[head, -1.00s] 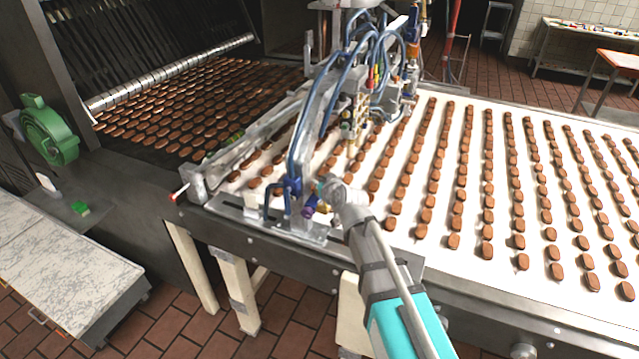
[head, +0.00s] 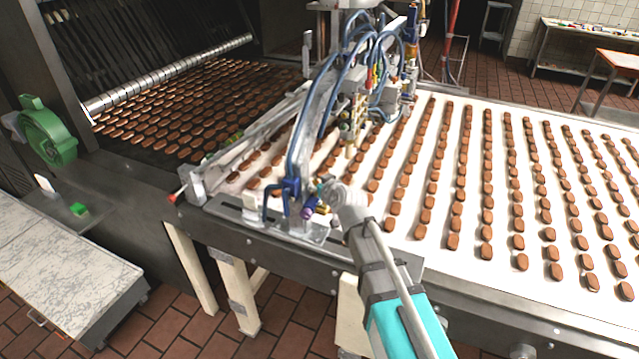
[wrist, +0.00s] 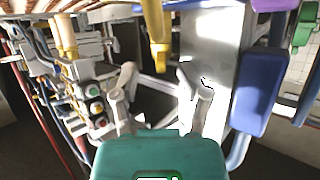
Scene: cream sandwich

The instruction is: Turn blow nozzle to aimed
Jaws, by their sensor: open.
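A yellow nozzle-like piece (wrist: 157,35) hangs from the top of the wrist view, its lower end just beyond the gap between my fingertips. In the head view, a small yellow part (head: 322,208) beside a purple knob (head: 307,212) at the belt's near edge seems to be the same piece. My gripper (wrist: 158,80) is open, with one finger on each side of the gap; I see no clear contact. In the head view my gripper (head: 328,190) is right beside these parts and partly hides them. The nozzle's aim cannot be told.
A depositor frame with blue hoses (head: 345,80) rises just behind my gripper. The white belt (head: 400,232) carries rows of brown biscuits. A large blue block (wrist: 259,92) stands close right of my fingers; a panel with coloured buttons (wrist: 92,95) is at left.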

